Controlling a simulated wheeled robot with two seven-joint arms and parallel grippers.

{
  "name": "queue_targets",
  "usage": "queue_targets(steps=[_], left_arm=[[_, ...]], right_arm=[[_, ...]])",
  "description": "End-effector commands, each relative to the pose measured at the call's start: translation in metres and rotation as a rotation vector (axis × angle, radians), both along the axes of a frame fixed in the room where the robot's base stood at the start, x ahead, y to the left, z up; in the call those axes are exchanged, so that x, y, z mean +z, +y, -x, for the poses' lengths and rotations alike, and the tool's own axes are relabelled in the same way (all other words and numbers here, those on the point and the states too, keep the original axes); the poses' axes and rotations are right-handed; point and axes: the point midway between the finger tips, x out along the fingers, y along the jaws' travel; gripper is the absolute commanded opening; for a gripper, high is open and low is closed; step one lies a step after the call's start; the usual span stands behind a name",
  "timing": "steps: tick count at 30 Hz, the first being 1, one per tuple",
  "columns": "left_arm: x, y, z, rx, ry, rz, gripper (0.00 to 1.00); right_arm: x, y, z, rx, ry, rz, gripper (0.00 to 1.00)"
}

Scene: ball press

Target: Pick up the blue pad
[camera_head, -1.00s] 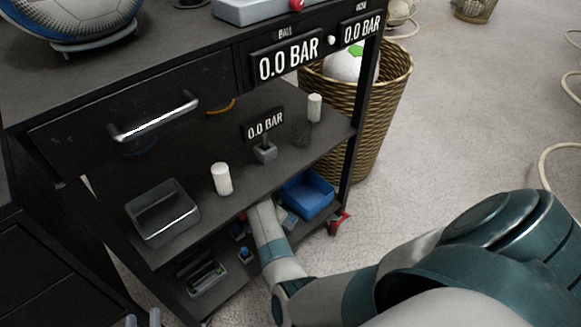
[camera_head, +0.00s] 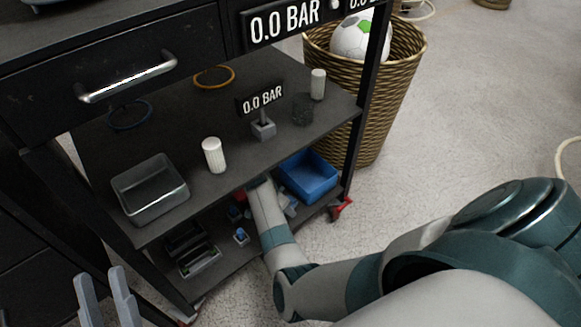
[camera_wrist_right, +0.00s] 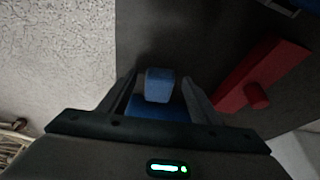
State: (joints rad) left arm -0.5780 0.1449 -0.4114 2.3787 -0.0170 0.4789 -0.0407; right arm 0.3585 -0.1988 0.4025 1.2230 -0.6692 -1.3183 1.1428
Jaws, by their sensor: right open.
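The blue pad (camera_wrist_right: 150,107) lies on a dark shelf in the right wrist view, with its blue grip block (camera_wrist_right: 160,84) standing toward the camera. My right gripper (camera_wrist_right: 160,77) is open, with one finger on each side of the grip block; I cannot tell whether they touch it. In the head view my right arm reaches under the middle shelf, which hides the gripper and what lies at it. My left gripper (camera_head: 101,283) is at the lower left, its two fingers apart and empty, away from the shelves.
A red pad with a knob (camera_wrist_right: 270,75) lies right of the blue pad. A blue bin (camera_head: 308,178) stands right of my right forearm on the lower shelf. The middle shelf (camera_head: 190,120) overhangs it. A wicker basket (camera_head: 395,100) stands right of the cart.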

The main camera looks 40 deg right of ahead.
Motion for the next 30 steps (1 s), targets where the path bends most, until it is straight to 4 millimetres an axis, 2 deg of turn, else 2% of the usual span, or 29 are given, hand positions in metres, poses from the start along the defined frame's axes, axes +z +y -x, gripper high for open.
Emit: queue_targets(steps=[5, 18, 20, 24, 30], left_arm=[[0.0067, 0.0028, 0.0033, 0.004, -0.044, 0.013, 0.28], [0.0071, 0.0029, 0.0032, 0.005, -0.043, 0.013, 0.28], [0.0071, 0.0030, 0.0032, 0.005, -0.044, 0.013, 0.28], [0.0072, 0.0031, 0.0031, 0.006, -0.044, 0.014, 0.28], [0.0072, 0.0031, 0.0031, 0.006, -0.043, 0.014, 0.28]], right_arm=[[-0.0026, 0.0017, -0.0001, 0.000, 0.000, 0.000, 0.58], [-0.0022, 0.0013, -0.0001, 0.000, 0.000, 0.001, 0.58], [-0.0022, 0.0012, -0.0001, 0.000, 0.000, 0.001, 0.46], [-0.0023, 0.0011, 0.0000, 0.000, 0.000, 0.001, 0.14], [-0.0023, 0.0011, -0.0001, 0.000, 0.000, 0.001, 0.14]])
